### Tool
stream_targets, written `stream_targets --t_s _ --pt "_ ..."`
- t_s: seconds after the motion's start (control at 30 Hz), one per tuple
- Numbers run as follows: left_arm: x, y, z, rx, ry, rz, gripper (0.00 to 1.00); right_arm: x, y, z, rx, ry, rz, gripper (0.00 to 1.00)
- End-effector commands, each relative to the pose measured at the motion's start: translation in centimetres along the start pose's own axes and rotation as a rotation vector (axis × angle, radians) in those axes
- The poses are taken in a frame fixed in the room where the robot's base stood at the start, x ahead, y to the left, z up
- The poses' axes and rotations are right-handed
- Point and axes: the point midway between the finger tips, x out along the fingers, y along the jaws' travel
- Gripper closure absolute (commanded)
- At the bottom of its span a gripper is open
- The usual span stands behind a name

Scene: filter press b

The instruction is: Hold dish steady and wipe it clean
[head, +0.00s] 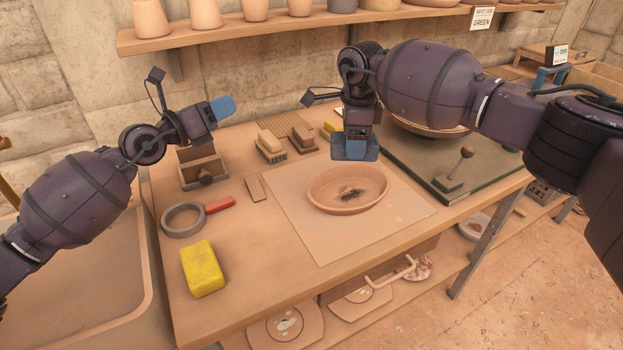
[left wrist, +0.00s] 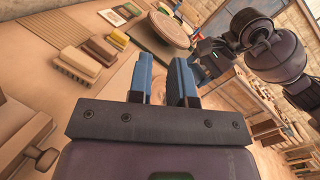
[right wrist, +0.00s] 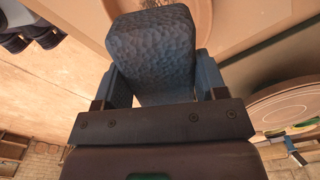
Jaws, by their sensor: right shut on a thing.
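The dish (head: 322,203) is a shallow round terracotta bowl on a pale square mat (head: 300,232). A dark smudge (head: 350,194) marks its inside. My right gripper (head: 356,143) is shut on a blue-grey textured sponge (right wrist: 150,50), held just above the dish's far rim. Whether the sponge touches the dish cannot be told. Part of the dish shows behind the sponge in the right wrist view (right wrist: 203,20). My left gripper (head: 216,109) is raised over the back left of the table, away from the dish. Its fingers stand apart and empty in the left wrist view (left wrist: 160,82).
A yellow sponge (head: 203,268), a grey ring (head: 183,220) with a red handle, and a small wooden stand (head: 203,170) are on the left. Several brushes or blocks (head: 271,146) lie behind the mat. A dark board with a lever (head: 455,172) is at right.

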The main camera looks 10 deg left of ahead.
Motion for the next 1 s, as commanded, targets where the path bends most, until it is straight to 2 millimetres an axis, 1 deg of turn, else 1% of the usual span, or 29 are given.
stream_targets --t_s 0.03,0.1,0.2,0.33,0.5,0.6,0.7,0.83,1.0 --pt "1.3 -1.6 -1.2 0.056 0.068 -0.030 0.81 0.0 0.0 0.0 0.000 0.000 0.000 0.54" --pt "2.7 -3.4 -3.2 0.145 0.171 -0.068 0.81 0.0 0.0 0.0 0.000 0.000 0.000 0.54" --pt "4.2 -5.9 -6.0 0.282 0.314 -0.125 0.81 0.0 0.0 0.0 0.000 0.000 0.000 0.54" --pt "5.5 -8.7 -9.4 0.471 0.494 -0.203 0.81 0.0 0.0 0.0 0.000 0.000 0.000 0.54" --pt "6.0 -11.4 -13.2 0.731 0.721 -0.306 0.81 0.0 0.0 0.0 0.000 0.000 0.000 0.54" --pt "5.9 -12.5 -15.0 0.881 0.844 -0.362 0.81 0.0 0.0 0.0 0.000 0.000 0.000 0.54" --pt "5.6 -13.2 -16.2 1.009 0.947 -0.408 0.81 0.0 0.0 0.0 0.000 0.000 0.000 0.54" --pt "5.1 -13.5 -17.1 1.127 1.046 -0.448 0.81 0.0 0.0 0.0 0.000 0.000 0.000 0.54" --pt "4.8 -13.6 -17.7 1.198 1.106 -0.472 0.81 0.0 0.0 0.0 0.000 0.000 0.000 0.54"
